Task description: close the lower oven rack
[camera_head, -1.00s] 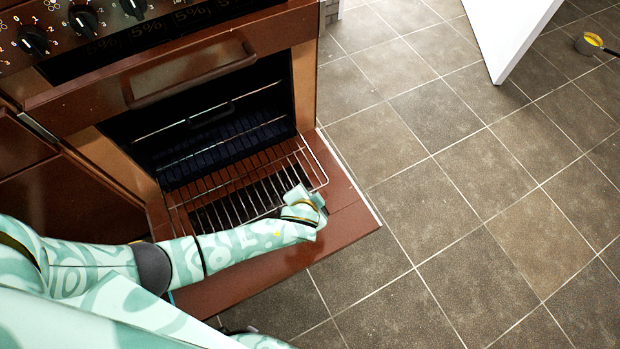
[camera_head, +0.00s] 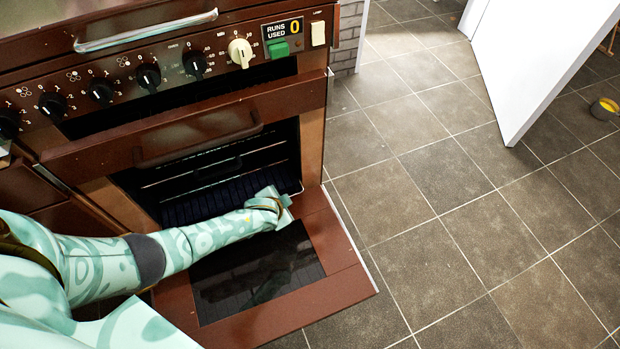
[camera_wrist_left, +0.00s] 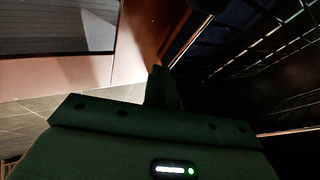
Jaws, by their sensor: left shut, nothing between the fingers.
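The brown oven's door (camera_head: 335,275) is folded down open. The lower rack, a wire grid, sits mostly inside the oven. In the wrist view, dark rack wires (camera_wrist_left: 262,45) fill the upper right. My left gripper (camera_head: 284,198) is at the right side of the oven mouth, just above the door and close against the rack's front. Its fingers (camera_wrist_left: 161,86) are shut with nothing between them. My right gripper is not in view.
Inside the oven, a dark tray with a handle (camera_head: 218,168) sits higher up. The control panel with knobs (camera_head: 148,77) is above. A white door panel (camera_head: 540,65) stands at the right. The tiled floor between is clear.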

